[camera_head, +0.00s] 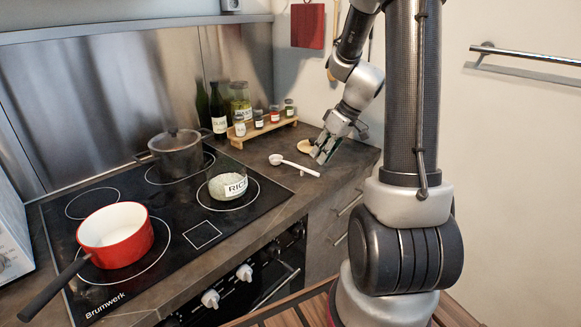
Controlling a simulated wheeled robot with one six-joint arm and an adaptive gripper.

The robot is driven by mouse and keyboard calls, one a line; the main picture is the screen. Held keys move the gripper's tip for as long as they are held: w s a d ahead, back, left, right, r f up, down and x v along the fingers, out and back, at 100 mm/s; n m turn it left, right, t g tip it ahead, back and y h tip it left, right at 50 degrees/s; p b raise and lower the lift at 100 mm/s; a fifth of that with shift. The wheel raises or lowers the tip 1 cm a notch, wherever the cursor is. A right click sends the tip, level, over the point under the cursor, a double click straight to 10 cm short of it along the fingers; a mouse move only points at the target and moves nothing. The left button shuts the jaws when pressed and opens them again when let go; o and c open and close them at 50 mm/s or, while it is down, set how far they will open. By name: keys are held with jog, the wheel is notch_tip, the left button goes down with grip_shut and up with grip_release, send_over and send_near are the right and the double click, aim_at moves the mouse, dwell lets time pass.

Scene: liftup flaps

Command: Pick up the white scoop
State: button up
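The white scoop (294,164) lies on the dark countertop to the right of the cooktop. Its round bowl is at the left end and its handle points right. My gripper (318,158) hangs just above the counter, close to the right of the scoop's handle and apart from it as far as I can see. The fingers are small in the view and seen at an angle, so whether they are open or shut is unclear. Nothing is visibly held.
A glass rice jar (228,186), a grey pot (177,153) and a red pan (115,236) stand on the cooktop (203,234). A wooden rack (264,130) with spice jars and bottles is behind the scoop. A small round wooden item (305,146) lies behind my gripper.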

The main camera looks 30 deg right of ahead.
jog(key=x, duration=0.6)
jog(key=shift+s+f, duration=0.2)
jog(key=shift+f, duration=0.15)
grip_shut()
